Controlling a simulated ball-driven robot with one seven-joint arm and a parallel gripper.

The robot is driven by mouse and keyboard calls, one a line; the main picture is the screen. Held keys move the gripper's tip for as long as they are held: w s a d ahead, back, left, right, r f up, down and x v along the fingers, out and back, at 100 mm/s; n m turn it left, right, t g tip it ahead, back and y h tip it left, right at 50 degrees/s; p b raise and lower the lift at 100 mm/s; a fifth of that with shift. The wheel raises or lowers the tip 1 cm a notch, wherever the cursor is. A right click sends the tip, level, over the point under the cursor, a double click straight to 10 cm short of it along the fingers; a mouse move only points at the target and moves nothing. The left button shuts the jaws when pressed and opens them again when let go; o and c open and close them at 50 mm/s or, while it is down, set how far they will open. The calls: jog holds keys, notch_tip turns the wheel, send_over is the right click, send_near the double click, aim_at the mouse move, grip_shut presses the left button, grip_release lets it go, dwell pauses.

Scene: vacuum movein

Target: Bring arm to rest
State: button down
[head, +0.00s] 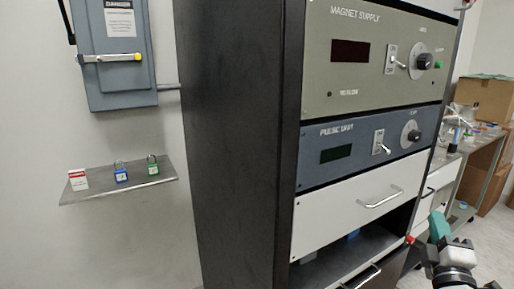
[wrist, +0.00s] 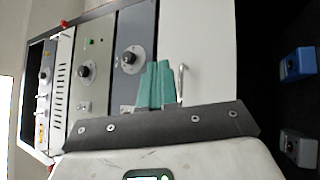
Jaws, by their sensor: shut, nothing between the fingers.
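My gripper (head: 437,220) is at the lower right of the head view, with its teal fingers pointing up and to the left, at the right side of the equipment rack. In the wrist view the teal fingers (wrist: 157,75) are together with nothing between them. Behind them are the white drawer front (wrist: 196,40) and its handle (wrist: 181,82). I cannot tell how far the fingertips are from the drawer. My arm's wrist and links show at the lower right corner of the head view.
The rack carries the magnet supply (head: 372,60) and pulse unit (head: 355,150) above a white drawer (head: 340,212). A wall shelf (head: 100,190) holds padlocks and a tag. A bench (head: 480,150) with boxes stands behind right.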

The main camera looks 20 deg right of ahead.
jog(key=s+a+f+m+g+y, duration=0.1)
jog(key=a+f+m+g+y, duration=0.15)
jog(key=f, duration=0.45)
jog(key=s+a+f+m+g+y+p, duration=0.1)
jog(key=a+f+m+g+y, duration=0.1)
jog(key=a+f+m+g, duration=0.3)
jog(key=s+a+f+m+g+y, duration=0.1)
jog(key=s+a+f+y, duration=0.15)
jog(key=f, duration=0.55)
jog(key=s+a+f+g+y, duration=0.3)
jog(key=s+a+f, duration=0.2)
jog(key=a, duration=0.3)
jog(key=s+a+f+g+y+p, duration=0.1)
jog(key=s+a+f+g+y, duration=0.3)
jog(key=s+a, duration=0.4)
jog(key=shift+a+f+y, duration=0.3)
jog(key=shift+a+f, duration=0.4)
jog(key=shift+f, duration=0.2)
jog(key=shift+s, duration=0.1)
